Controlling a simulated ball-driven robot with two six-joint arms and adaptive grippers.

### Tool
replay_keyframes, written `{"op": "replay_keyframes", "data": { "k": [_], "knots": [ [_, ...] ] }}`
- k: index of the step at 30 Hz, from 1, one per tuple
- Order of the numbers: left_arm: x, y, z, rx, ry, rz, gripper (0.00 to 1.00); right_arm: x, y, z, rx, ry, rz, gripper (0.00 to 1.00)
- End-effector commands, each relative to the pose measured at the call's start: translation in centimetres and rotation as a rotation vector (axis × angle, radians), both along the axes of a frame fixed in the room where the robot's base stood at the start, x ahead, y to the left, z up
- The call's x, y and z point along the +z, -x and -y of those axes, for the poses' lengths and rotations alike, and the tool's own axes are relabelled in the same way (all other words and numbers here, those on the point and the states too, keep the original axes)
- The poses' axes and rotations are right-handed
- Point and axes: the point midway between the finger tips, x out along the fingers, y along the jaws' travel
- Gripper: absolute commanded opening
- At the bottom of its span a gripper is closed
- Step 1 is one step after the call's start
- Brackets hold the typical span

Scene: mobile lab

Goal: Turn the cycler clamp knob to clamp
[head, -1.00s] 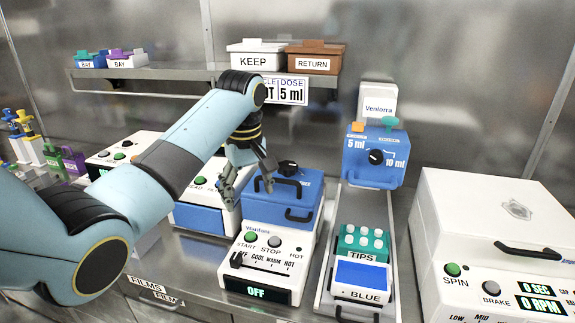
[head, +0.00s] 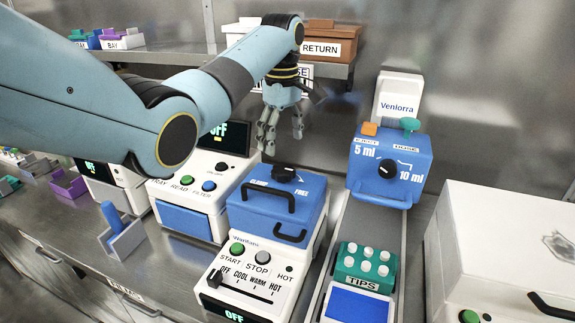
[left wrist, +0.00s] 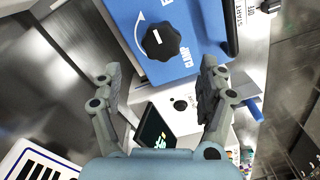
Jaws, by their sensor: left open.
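The thermocycler (head: 236,262) is white with a blue lid (head: 262,212). Its black clamp knob (head: 284,174) sits on the lid's rear, between a CLAMP label on the left and a FREE label on the right. In the left wrist view the lobed knob (left wrist: 160,42) has a short white mark; I cannot tell surely which label it points to. My left gripper (head: 283,141) is open and empty, pointing down above and behind the knob, apart from it. Its spread fingers (left wrist: 161,75) also show in the left wrist view, with the knob ahead between them. My right gripper is not in view.
A black lid handle (head: 262,196) stands up in front of the knob. A blue dispenser (head: 388,168) is to the right, a white instrument (head: 190,195) to the left. A shelf with a RETURN bin (head: 330,42) is behind my gripper.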

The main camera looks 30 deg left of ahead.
Motion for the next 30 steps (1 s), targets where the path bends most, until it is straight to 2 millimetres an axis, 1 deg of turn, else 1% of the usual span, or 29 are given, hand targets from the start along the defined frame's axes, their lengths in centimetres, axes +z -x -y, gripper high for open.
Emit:
{"op": "replay_keyframes", "data": {
  "k": [1, 3, 6, 10, 13, 15, 18, 25, 30],
  "knots": [
    [-0.9, 0.2, 0.0, 0.000, 0.000, -0.004, 0.76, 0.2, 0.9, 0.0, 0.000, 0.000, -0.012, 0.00],
    [-2.4, 0.1, 0.0, 0.000, 0.000, -0.005, 0.76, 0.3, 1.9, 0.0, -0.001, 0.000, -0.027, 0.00],
    [-4.5, 0.1, 0.0, 0.000, 0.000, -0.004, 0.76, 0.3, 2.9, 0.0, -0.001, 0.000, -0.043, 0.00],
    [-6.7, 0.1, 0.0, -0.001, 0.000, -0.002, 0.76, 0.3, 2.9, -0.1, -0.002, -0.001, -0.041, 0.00],
    [-7.9, 0.1, 0.1, -0.002, 0.001, -0.002, 0.76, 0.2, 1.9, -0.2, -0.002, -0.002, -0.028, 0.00],
    [-8.4, 0.1, 0.1, -0.002, 0.000, 0.000, 0.76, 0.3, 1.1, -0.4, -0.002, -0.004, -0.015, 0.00],
    [-8.8, 0.1, 0.1, -0.002, 0.000, 0.000, 0.76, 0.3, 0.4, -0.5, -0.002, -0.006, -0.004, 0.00],
    [-8.8, 0.1, 0.0, -0.002, 0.000, 0.001, 0.76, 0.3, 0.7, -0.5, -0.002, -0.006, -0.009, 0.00],
    [-8.8, 0.1, 0.0, -0.002, -0.001, 0.001, 0.53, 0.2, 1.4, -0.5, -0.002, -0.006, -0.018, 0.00]
  ]
}}
